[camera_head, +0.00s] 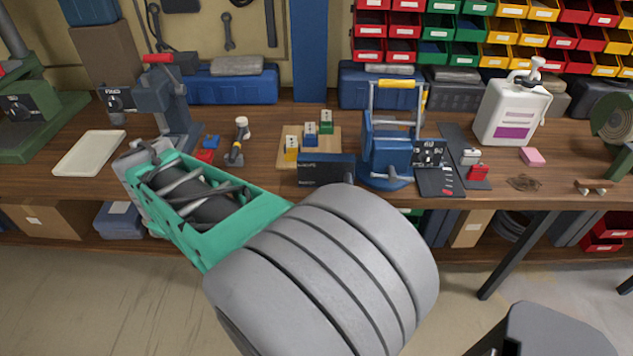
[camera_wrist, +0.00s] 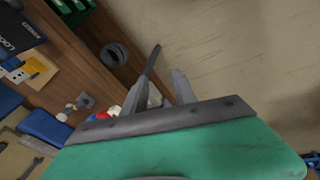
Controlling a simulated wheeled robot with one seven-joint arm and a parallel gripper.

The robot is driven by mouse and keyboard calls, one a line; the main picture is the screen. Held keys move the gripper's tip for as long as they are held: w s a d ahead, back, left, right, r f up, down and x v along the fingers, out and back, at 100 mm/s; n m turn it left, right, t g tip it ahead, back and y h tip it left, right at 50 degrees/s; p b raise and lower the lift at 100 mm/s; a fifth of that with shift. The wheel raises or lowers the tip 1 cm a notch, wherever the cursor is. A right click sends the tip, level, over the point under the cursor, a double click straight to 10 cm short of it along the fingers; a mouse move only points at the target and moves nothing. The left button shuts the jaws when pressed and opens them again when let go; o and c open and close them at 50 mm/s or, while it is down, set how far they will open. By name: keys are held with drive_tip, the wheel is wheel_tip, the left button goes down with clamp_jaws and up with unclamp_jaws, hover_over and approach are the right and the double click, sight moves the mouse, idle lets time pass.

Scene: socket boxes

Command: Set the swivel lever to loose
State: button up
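No lever is clearly marked as the swivel lever. A blue machine (camera_head: 388,150) with a yellow-topped handle (camera_head: 398,84) stands at the bench's front edge. A black dial plate (camera_head: 430,153) with numbers is on its right. A dark panel (camera_head: 326,170) stands to its left; its lettering is too small to read in the head view. A black lettered panel (camera_wrist: 14,34) shows at the left of the wrist view. My gripper's green body is left of the machine in the head view, its fingers mostly hidden. In the wrist view my gripper (camera_wrist: 167,58) is open and looks empty, apart from the panel.
A wooden board with coloured blocks (camera_head: 311,128) lies behind the dark panel. A grey machine (camera_head: 165,105) with a red handle and a white tray (camera_head: 88,153) are at left. A white jug (camera_head: 512,110) and pink block (camera_head: 532,156) are at right. The floor in front is open.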

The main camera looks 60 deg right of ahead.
drive_tip(key=s+d+n+g+h+p, duration=0.2)
drive_tip(key=s+d+g, duration=0.1)
drive_tip(key=d, duration=1.8)
drive_tip(key=s+d+f+n+g+p, duration=0.2)
drive_tip(key=s+d+f, duration=0.2)
drive_tip(key=s+d, duration=0.7)
drive_tip(key=x, duration=0.2)
drive_tip(key=d+x, duration=0.1)
drive_tip(key=x, duration=0.4)
drive_tip(key=shift+w+d+f, duration=0.2)
drive_tip(key=shift+w+d, duration=0.05)
drive_tip(key=shift+w, duration=0.05)
drive_tip(key=shift+d+f, duration=0.1)
drive_tip(key=shift+f, duration=0.1)
drive_tip(key=shift+c, duration=0.4)
clamp_jaws()
